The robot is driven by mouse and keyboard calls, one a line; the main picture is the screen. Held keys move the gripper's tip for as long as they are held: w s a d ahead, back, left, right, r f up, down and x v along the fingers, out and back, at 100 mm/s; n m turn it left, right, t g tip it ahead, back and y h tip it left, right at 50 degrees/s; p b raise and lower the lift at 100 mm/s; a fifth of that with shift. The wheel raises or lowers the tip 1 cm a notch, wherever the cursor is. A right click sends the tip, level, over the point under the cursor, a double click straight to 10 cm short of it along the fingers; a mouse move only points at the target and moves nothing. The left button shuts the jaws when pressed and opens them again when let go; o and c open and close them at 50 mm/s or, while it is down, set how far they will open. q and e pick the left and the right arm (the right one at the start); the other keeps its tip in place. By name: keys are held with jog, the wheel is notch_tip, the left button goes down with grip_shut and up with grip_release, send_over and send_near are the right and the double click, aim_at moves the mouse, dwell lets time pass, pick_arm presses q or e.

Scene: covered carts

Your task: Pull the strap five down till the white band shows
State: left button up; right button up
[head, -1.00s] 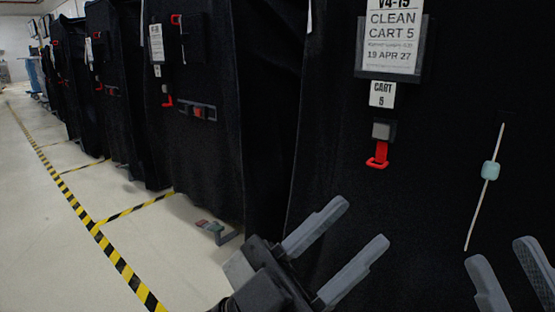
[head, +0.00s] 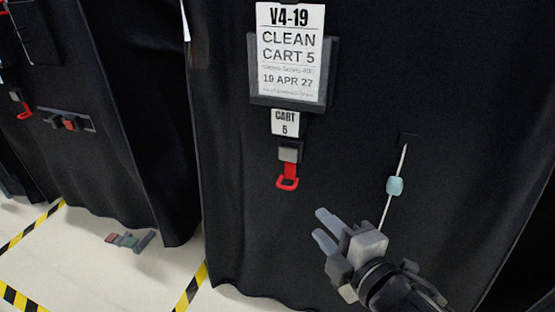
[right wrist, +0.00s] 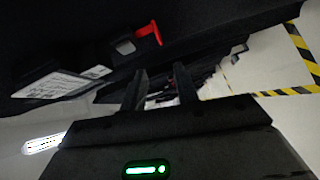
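The strap five is a short red strap with a red loop (head: 287,183) at its end. It hangs below a grey buckle (head: 290,152) on the black cover, under the small "CART 5" tag (head: 285,122). Only red shows on the strap. My left gripper is out of view.
A "CLEAN CART 5" sign (head: 291,55) hangs above the tag. A pale cord with a light blue toggle (head: 395,186) hangs to the right, close to my right gripper. Another covered cart (head: 130,110) stands to the left. Yellow and black tape (head: 190,290) marks the floor.

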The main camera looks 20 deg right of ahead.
aim_at(283, 186)
jog(key=b+x, duration=0.3)
jog(key=x, duration=1.2)
jog(key=shift+w+a+b, duration=0.15)
jog(key=shift+w+b, duration=0.1)
jog(key=shift+b, duration=0.1)
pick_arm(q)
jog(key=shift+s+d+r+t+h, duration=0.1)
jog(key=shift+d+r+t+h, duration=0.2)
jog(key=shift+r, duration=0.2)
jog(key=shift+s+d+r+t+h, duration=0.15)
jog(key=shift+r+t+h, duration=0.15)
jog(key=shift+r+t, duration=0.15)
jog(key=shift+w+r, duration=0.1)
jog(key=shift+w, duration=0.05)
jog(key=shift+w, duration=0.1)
pick_arm(e)
jog(key=shift+f, duration=0.15)
grip_shut()
